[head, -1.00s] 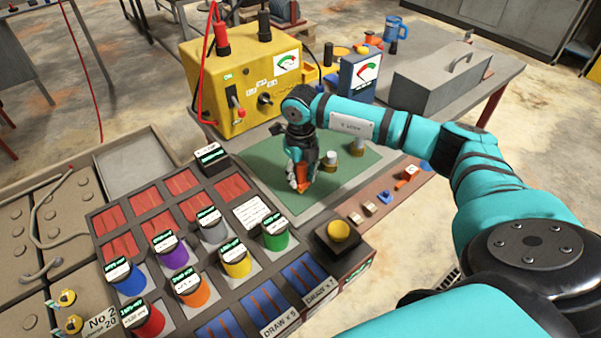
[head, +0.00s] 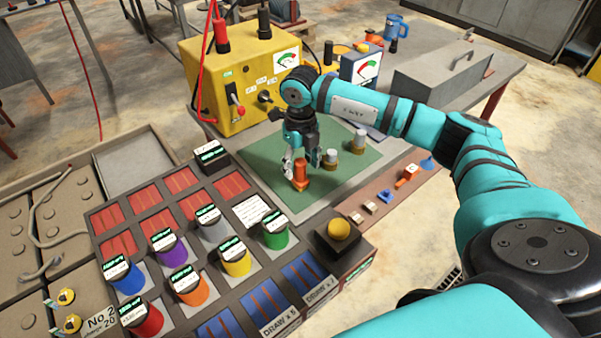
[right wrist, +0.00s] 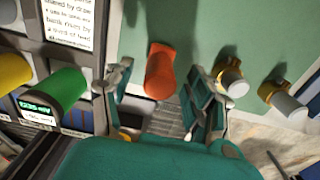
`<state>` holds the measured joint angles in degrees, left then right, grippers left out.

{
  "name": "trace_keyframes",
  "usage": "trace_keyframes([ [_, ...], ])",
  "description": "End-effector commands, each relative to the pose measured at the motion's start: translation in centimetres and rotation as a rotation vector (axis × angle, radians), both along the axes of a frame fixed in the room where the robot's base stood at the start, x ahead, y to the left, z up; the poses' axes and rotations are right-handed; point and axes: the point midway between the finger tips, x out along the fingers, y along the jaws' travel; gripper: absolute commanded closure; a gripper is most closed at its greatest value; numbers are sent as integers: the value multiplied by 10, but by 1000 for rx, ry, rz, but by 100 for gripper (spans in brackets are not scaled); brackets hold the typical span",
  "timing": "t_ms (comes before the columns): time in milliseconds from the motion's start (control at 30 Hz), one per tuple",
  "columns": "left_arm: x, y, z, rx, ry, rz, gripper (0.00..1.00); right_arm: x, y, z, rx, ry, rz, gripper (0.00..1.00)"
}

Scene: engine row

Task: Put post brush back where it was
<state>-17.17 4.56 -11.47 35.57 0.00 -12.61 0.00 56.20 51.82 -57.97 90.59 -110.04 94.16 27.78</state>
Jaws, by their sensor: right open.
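An orange cylinder with a brassy base (head: 300,172) stands upright on the green mat (head: 262,158); it looks like the post brush, but I cannot tell for sure. It also shows in the right wrist view (right wrist: 160,72). My right gripper (head: 309,160) is open and empty, its fingers apart around and just above the cylinder's top. In the right wrist view the cylinder appears between the two spread fingers (right wrist: 165,100), with gaps on both sides. Two grey-capped posts with brassy bases, one nearer (head: 330,159) and one farther (head: 358,142), stand to the right. My left gripper is not in view.
A yellow meter box (head: 237,85) stands behind the mat, and a blue meter (head: 360,70) is at the back. A rack of coloured cylinders (head: 225,270) lies at the front left. A yellow button (head: 339,230) and small parts on a brown strip (head: 386,198) lie nearby.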

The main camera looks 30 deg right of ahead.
Motion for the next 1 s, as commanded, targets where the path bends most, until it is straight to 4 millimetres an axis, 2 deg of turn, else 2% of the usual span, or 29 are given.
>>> trace_keyframes([
  [200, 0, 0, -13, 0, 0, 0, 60, 1, 0, 48, 0, -6, 0, 43],
  [400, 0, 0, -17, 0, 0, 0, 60, 1, 0, 77, -1, -3, 0, 43],
  [600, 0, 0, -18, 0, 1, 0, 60, 0, 0, 87, 0, 0, 1, 43],
  [1000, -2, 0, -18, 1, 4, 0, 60, 0, -1, 87, 0, 0, 0, 43],
])
